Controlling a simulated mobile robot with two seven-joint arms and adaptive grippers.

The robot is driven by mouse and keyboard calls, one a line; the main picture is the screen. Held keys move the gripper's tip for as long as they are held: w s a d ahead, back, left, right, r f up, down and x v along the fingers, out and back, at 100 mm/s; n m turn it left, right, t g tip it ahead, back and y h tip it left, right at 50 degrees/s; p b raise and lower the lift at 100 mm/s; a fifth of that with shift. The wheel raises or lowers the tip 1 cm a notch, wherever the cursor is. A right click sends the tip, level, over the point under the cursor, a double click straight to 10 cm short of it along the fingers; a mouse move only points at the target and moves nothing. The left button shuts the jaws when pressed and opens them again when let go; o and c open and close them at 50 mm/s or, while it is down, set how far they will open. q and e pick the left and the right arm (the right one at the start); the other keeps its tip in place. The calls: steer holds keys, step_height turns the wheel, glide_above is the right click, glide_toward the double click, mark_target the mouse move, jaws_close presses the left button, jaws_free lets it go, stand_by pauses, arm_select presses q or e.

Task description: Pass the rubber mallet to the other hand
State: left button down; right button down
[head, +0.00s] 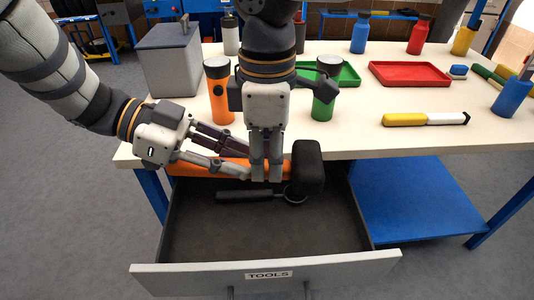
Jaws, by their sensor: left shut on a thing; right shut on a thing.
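The rubber mallet has an orange handle (205,170) and a black head (308,168). It lies roughly level across the view, above the open drawer at the table's front edge, head to the right. My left gripper (248,172) comes in from the left and is shut on the handle. My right gripper (267,172) points down from above and is shut on the handle, between the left gripper and the head. The two grippers are side by side, and their fingers hide part of the handle. I cannot tell whether they touch.
The open drawer (265,268), labelled TOOLS, holds a black-handled tool (245,196). A yellow-and-white tool (425,119) lies at right. The table's front middle is clear.

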arm_select(q)
steer(key=c, duration=1.3)
jaws_free()
